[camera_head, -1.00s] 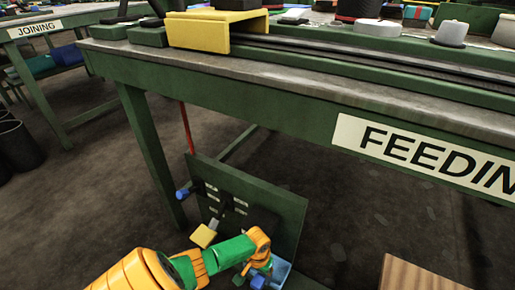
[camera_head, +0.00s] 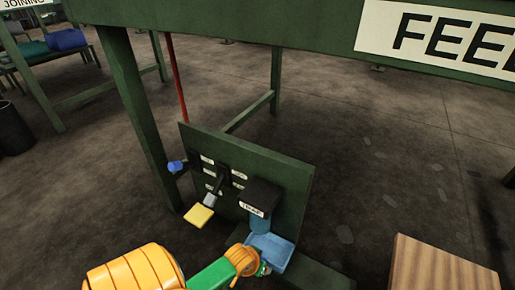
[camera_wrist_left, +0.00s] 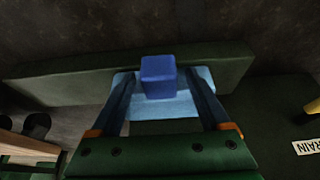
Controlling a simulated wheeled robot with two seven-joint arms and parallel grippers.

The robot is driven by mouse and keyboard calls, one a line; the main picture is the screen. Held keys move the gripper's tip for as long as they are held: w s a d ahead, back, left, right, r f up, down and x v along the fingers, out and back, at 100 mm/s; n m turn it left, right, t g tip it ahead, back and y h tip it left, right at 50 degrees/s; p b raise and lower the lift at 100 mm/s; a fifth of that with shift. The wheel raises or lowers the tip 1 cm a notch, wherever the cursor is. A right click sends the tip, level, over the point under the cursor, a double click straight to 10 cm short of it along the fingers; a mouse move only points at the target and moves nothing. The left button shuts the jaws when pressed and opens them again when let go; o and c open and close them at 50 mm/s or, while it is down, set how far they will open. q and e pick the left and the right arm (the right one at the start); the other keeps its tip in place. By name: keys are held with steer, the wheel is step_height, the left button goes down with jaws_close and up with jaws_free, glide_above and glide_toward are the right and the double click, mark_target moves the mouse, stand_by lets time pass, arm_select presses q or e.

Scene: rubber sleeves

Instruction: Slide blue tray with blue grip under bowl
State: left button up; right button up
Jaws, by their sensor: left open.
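In the left wrist view the light-blue tray (camera_wrist_left: 182,106) carries a blue block grip (camera_wrist_left: 158,78). My left gripper (camera_wrist_left: 160,102) is open, its fingers on either side of the grip, with gaps showing. The bowl is not clearly visible there. My right gripper is not in view.
The green panel (camera_head: 292,190) carries a black box (camera_head: 260,193), a yellow-tipped lever (camera_head: 199,215) and a blue knob (camera_head: 176,166). A wooden box (camera_head: 440,268) stands at the right. Floor between is clear.

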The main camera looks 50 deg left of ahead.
arm_select(q)
jaws_close()
stand_by(1.4)
